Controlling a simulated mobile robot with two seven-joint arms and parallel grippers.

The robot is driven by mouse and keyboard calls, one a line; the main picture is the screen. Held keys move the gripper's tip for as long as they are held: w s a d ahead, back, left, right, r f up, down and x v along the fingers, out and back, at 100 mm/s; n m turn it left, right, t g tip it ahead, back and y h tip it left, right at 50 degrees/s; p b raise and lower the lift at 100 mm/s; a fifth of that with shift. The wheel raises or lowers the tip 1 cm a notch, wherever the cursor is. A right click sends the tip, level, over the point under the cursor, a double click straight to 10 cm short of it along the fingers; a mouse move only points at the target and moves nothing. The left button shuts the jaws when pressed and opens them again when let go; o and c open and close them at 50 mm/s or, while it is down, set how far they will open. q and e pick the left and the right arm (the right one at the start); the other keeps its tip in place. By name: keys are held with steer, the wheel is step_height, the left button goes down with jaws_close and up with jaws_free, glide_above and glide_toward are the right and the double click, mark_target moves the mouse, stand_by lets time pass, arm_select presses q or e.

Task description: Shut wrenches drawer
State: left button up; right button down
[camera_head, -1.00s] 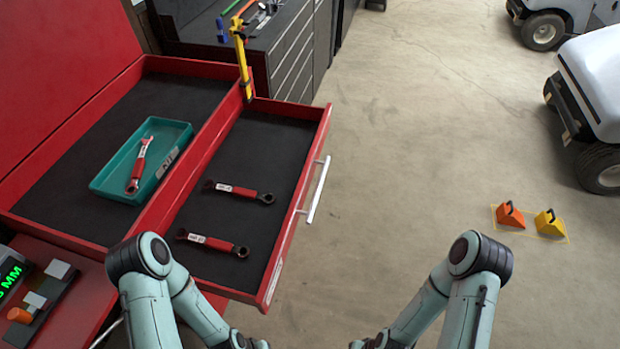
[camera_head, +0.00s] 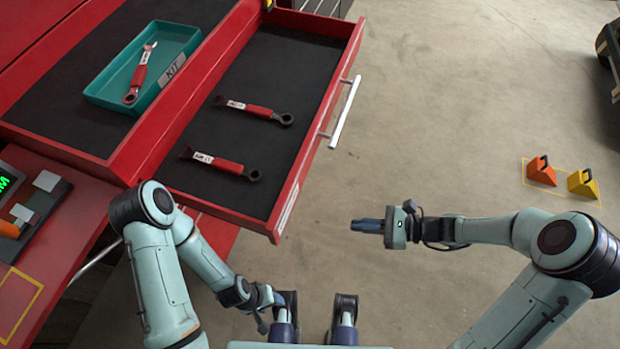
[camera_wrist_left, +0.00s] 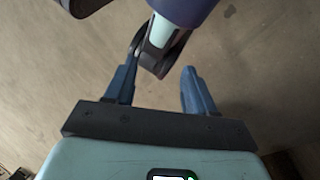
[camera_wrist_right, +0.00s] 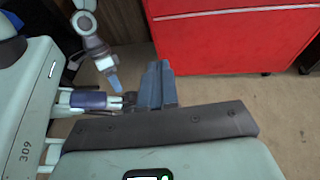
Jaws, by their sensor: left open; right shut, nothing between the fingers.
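The red drawer (camera_head: 288,205) stands open to the right of the red chest, with a dark liner and a silver bar handle (camera_head: 342,112) on its outer face. Two red-handled wrenches (camera_head: 255,110) (camera_head: 220,164) lie in it, apart. My right gripper (camera_head: 355,225) is shut and empty, pointing left, below and clear of the handle. Its closed fingers show in the right wrist view (camera_wrist_right: 157,84), below a red panel. My left gripper (camera_wrist_left: 158,75) is open and empty in the left wrist view. In the head view it is low, near my base, its fingers hard to make out.
A teal tray (camera_head: 172,75) holding one wrench sits in the chest's upper compartment. A red worktop (camera_head: 80,215) with a small display is at left. Orange (camera_head: 541,172) and yellow (camera_head: 582,183) chocks stand on the floor at right. Floor beyond the handle is clear.

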steer(key=w+d+r+m+t+y+b, duration=0.25)
steer(key=w+r, duration=0.25)
steer(key=r, duration=0.3)
steer(key=b, duration=0.1)
glide_toward(304, 171)
steer(key=shift+n+t+y, duration=0.25)
steer(key=shift+n+t, duration=0.1)
steer(key=shift+t, duration=0.1)
steer(key=x, duration=0.6)
steer(key=shift+a+f, duration=0.3)
steer(key=shift+a, duration=0.15)
arm_select(q)
steer(key=shift+t, duration=0.5)
steer(key=w+f, duration=0.1)
steer(key=w+a+f, duration=0.1)
steer(key=f, duration=0.1)
steer(key=w+f, duration=0.1)
steer(key=shift+a+f, duration=0.25)
steer(key=shift+f, duration=0.1)
